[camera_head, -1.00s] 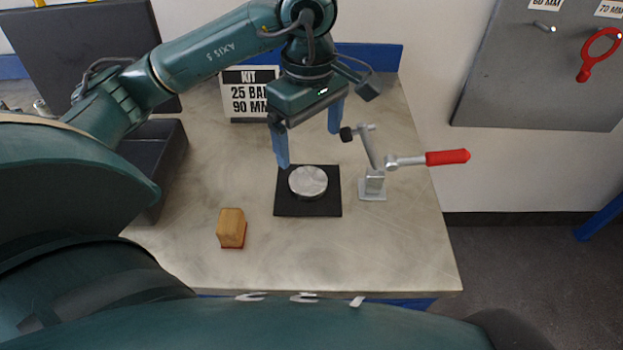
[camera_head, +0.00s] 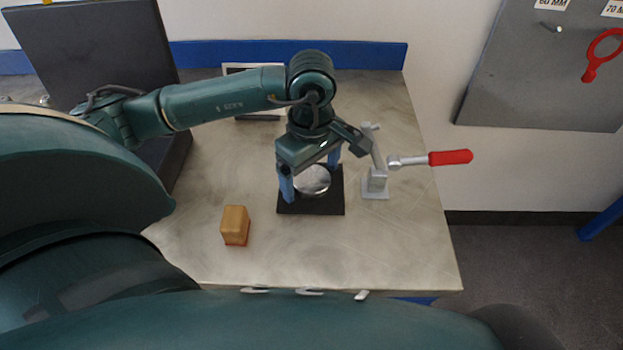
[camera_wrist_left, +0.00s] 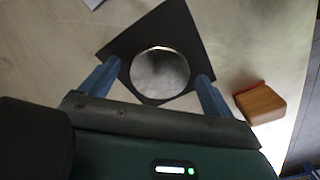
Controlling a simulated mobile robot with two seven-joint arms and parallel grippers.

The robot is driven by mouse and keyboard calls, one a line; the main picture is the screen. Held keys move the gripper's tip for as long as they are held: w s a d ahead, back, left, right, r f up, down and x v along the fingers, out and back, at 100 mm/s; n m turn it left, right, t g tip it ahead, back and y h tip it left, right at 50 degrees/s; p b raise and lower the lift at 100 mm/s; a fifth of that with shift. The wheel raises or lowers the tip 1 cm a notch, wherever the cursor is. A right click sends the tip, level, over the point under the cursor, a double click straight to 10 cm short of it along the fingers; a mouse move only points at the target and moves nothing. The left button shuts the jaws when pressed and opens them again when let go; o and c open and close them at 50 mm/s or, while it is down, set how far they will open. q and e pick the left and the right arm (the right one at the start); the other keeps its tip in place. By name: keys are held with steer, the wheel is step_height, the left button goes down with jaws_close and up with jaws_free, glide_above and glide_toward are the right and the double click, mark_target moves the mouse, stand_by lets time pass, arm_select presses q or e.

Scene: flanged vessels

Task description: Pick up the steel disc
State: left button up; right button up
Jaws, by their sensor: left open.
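The steel disc (camera_head: 313,180) is round and shiny and lies on a black square mat (camera_head: 318,207) on the table. My left gripper (camera_head: 311,180) is open over the mat, with one blue finger on either side of the disc in the head view. In the left wrist view the disc (camera_wrist_left: 159,73) shows between the two blue fingers (camera_wrist_left: 158,85), with a visible gap at each side. The gripper body hides part of the disc's far side in the head view. My right gripper is not in view.
A toggle clamp with a red handle (camera_head: 450,158) stands just right of the mat. A wooden block (camera_head: 235,225) with a reddish base sits to the front left. A sign (camera_head: 240,70) stands behind my arm. The table's front is mostly clear.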

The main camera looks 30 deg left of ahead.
arm_select(q)
steer(key=shift+r, duration=0.1)
steer(key=c, duration=1.6)
steer(key=shift+o, duration=0.2)
